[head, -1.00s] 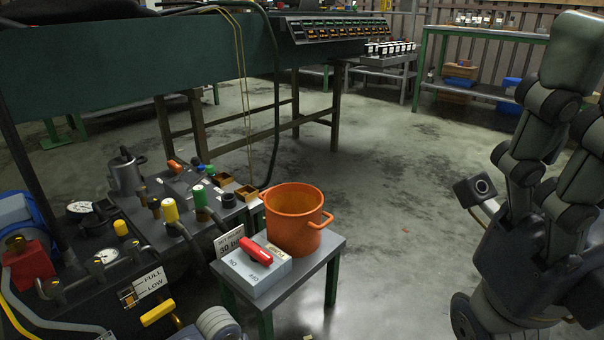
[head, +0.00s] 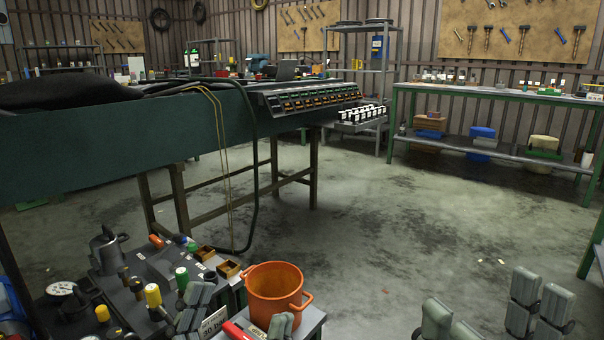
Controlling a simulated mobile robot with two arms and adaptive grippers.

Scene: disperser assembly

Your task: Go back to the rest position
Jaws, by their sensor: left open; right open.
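My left gripper (head: 237,318) is at the bottom edge, its grey fingers spread apart in front of the small table and the machine. An orange pot (head: 272,290) stands upright on the small grey table (head: 313,322), to the right of the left gripper. The red switch handle (head: 236,332) is partly cut off by the bottom edge.
A machine with gauges and coloured knobs (head: 165,272) fills the lower left. A long green workbench (head: 120,135) stands behind it. A green-legged shelf table (head: 500,95) stands along the back right wall. The floor (head: 400,220) in the middle is clear.

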